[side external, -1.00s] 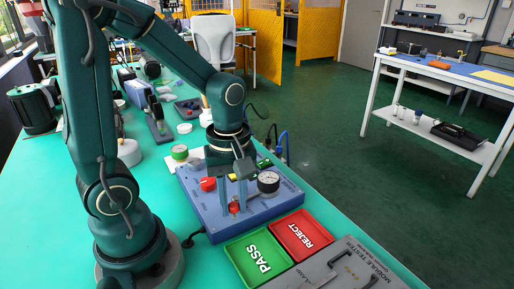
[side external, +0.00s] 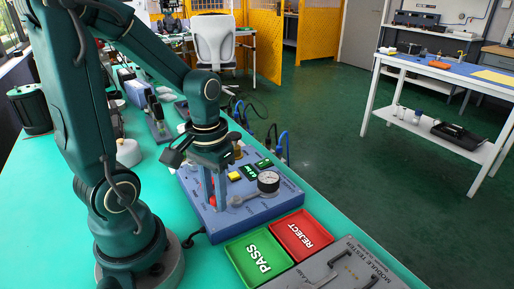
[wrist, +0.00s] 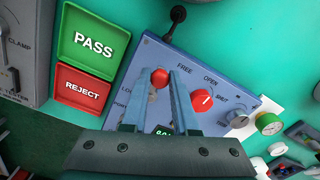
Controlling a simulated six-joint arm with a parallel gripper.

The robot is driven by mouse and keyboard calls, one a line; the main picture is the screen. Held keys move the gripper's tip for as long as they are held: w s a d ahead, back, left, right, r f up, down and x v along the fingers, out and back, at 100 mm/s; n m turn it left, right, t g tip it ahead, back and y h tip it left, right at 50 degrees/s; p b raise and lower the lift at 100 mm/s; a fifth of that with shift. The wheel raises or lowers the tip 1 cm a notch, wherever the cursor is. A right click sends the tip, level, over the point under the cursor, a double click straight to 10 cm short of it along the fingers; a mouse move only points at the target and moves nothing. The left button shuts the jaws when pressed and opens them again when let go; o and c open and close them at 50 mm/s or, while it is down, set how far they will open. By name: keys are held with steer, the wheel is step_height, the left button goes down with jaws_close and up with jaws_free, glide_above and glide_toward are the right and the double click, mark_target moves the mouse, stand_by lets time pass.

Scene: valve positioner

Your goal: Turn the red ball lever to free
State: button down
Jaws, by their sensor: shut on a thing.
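The red ball (wrist: 159,78) of the lever sits between the tips of my gripper (wrist: 163,75) in the wrist view. My gripper is shut on it. In the side view the ball (side external: 213,202) shows low between the fingers (side external: 214,198), above the left part of the blue tester box (side external: 255,212). A grey lever arm (side external: 246,199) lies to its right on the panel. In the wrist view the printed word FREE (wrist: 185,69) is just right of the ball, with OPEN and SHUT further right. The lever's pivot is hard to make out.
A red knob (wrist: 202,100) stands right of the fingers in the wrist view. A round gauge (side external: 268,182) stands at the box's right. The green PASS tray (side external: 257,260) and red REJECT tray (side external: 303,235) lie in front of the box.

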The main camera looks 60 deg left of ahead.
steer(key=shift+a+m, duration=0.35)
steer(key=shift+m, duration=0.45)
steer(key=c, duration=0.7)
jaws_free()
steer(key=shift+r, duration=0.1)
steer(key=shift+r, duration=2.5)
steer(key=shift+s+d+r+m+t, duration=0.1)
steer(key=shift+d+r+m+t, duration=0.5)
steer(key=shift+d+t, duration=0.5)
steer(key=shift+s+d+r+m+t, duration=0.1)
steer(key=shift+d+r+m+t, duration=0.3)
steer(key=shift+d+r+t, duration=0.75)
steer(key=shift+d+r+m+t, duration=0.35)
steer(key=shift+d+m+t, duration=0.2)
steer(key=shift+d, duration=1)
